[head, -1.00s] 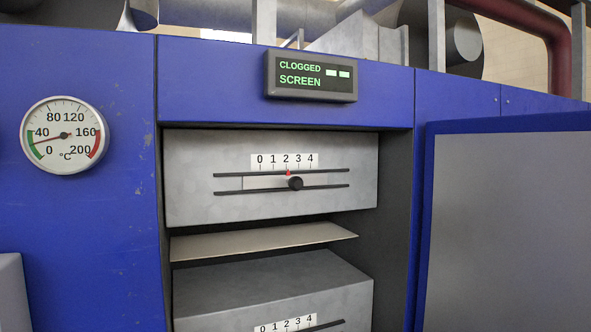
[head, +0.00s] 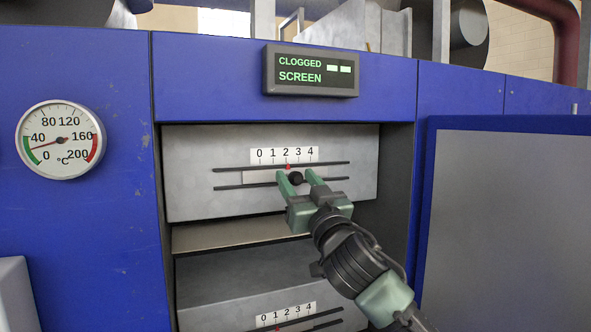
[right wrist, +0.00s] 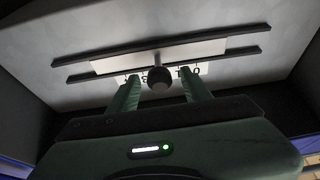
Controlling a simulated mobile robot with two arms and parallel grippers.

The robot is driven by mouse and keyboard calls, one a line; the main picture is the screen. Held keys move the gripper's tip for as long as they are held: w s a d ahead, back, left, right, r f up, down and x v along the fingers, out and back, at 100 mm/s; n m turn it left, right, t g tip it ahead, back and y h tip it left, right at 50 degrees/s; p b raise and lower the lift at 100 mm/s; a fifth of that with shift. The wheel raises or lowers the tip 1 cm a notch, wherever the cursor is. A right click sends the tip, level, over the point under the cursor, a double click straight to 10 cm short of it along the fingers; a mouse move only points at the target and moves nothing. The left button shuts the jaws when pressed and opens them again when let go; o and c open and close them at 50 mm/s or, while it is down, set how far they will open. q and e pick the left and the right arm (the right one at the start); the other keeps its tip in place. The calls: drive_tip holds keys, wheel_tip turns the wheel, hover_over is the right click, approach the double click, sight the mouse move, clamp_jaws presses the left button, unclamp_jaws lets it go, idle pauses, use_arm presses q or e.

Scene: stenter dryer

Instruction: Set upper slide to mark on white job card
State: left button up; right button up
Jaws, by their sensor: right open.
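The upper slide (head: 262,178) is a pale plate between two dark rails on the upper grey box, with a black knob (head: 296,178). A red pointer (head: 288,167) stands at about 2 on the upper 0-to-4 scale (head: 267,155). My right gripper (head: 297,176) is open, with its green fingers on either side of the knob. In the right wrist view the knob (right wrist: 158,79) sits between the fingertips, with gaps on both sides. No white job card shows in these frames. My left gripper is not in view.
A lower box (head: 225,292) carries a similar scale, below a shelf (head: 230,235). An open blue-edged door (head: 510,230) stands at the right. A display (head: 310,72) reads "CLOGGED SCREEN". A dial thermometer (head: 60,140) is at the left.

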drive_tip(key=shift+w+a+r, duration=0.2)
drive_tip(key=shift+w+r, duration=0.1)
drive_tip(key=shift+w, duration=0.25)
drive_tip(key=shift+f, duration=0.1)
clamp_jaws()
idle(1.0)
